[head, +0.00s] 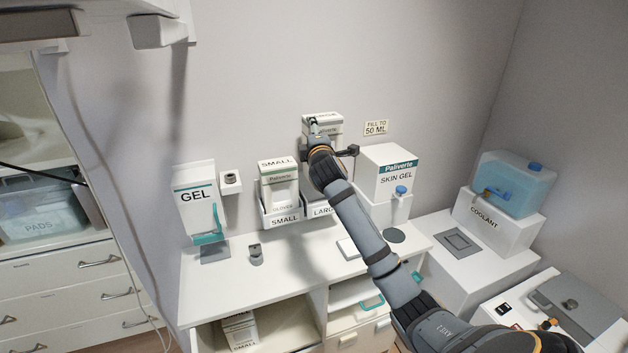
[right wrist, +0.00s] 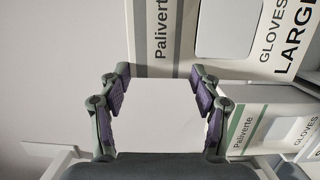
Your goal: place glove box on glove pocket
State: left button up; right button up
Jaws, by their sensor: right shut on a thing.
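The LARGE glove pocket (head: 321,211) is below, partly hidden by my arm. The SMALL pocket (head: 284,221) beside it holds a SMALL glove box (head: 280,183); that box also shows in the right wrist view (right wrist: 262,125). My left gripper is not in view.
A gel dispenser (head: 196,200) hangs left of the pockets. A skin gel box (head: 388,170) stands close on the right. The counter (head: 290,258) below carries a few small items. A coolant container (head: 514,184) stands further right.

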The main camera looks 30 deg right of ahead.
notch_tip(320, 180, down, 13)
jog(key=p, duration=0.1)
jog(key=shift+w+r, duration=0.2)
jog(key=shift+w, duration=0.05)
jog(key=shift+d+f, duration=0.1)
jog(key=o, duration=1.8)
jog(key=shift+s, duration=0.1)
jog(key=b+v, duration=0.3)
jog(key=v, duration=0.9)
